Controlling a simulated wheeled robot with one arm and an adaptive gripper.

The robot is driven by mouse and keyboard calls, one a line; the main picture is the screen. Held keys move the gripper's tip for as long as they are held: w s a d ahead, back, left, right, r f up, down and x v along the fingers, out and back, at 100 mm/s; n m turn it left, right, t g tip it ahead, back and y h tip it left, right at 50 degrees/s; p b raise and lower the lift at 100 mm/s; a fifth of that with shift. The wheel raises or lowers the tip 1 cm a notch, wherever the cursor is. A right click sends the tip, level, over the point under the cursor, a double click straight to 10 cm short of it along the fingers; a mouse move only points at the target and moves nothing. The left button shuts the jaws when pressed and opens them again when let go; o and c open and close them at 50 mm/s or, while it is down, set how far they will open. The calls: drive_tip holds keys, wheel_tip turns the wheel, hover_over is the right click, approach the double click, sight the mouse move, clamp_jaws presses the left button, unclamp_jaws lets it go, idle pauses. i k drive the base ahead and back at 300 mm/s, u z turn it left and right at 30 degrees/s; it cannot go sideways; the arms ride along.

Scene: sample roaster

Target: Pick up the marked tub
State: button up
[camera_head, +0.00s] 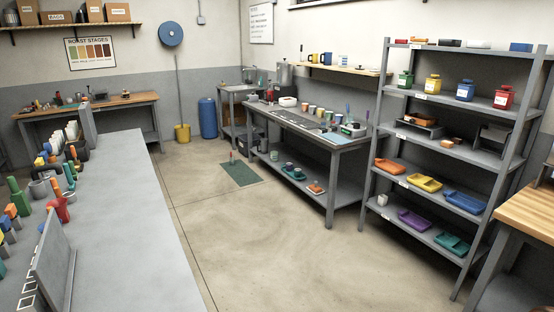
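My gripper is not in view. Several lidded containers with pale labels stand on a shelf of the grey rack at the right: a green one (405,79), a yellow one (432,84), a blue one (465,91) and a red one (503,97). Lower on the rack are shallow bins: orange (389,167), yellow (425,183), blue (465,202), purple (414,219) and teal (452,243). I cannot tell which of these, if any, is the marked tub, because the labels are too small to read.
A long grey counter (130,220) with many small items runs along the left. A grey workbench (345,141) with cups stands in the middle. A wooden-topped table (530,205) is at the right edge. The concrete floor (270,250) between them is clear.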

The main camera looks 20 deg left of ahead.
sight(274, 156)
drive_tip(key=u, duration=0.05)
drive_tip(key=i, duration=2.15)
drive_tip(key=u, duration=1.65)
drive_tip(key=i, duration=6.75)
drive_tip(key=z, duration=0.3)
